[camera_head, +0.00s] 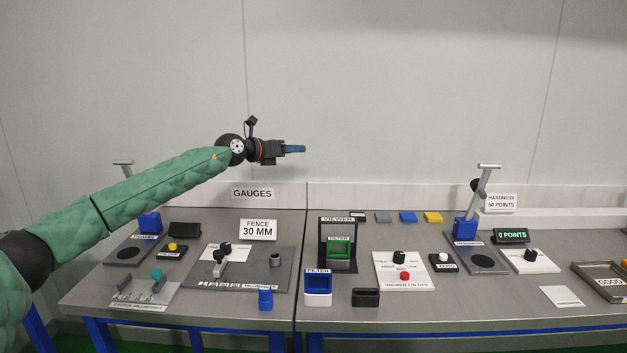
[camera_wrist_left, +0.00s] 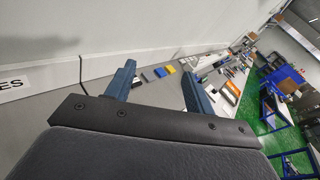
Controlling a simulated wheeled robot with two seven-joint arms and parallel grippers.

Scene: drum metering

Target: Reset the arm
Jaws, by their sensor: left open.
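My left arm comes in from the left in the head view, stretched out and raised above the gauge bench. Its gripper (camera_head: 294,149) points right, in the air in front of the white wall and clear of the bench. In the left wrist view the two blue fingers of my left gripper (camera_wrist_left: 158,86) stand apart with nothing between them. My right gripper is not in either view.
Below lies the grey bench (camera_head: 330,213) with a viewer stand (camera_head: 338,262), a blue filter box (camera_head: 318,289), a fence plate (camera_head: 232,281) and hardness stand (camera_head: 466,231). A GOOD tray (camera_head: 584,266) lies far right. The air around the gripper is free.

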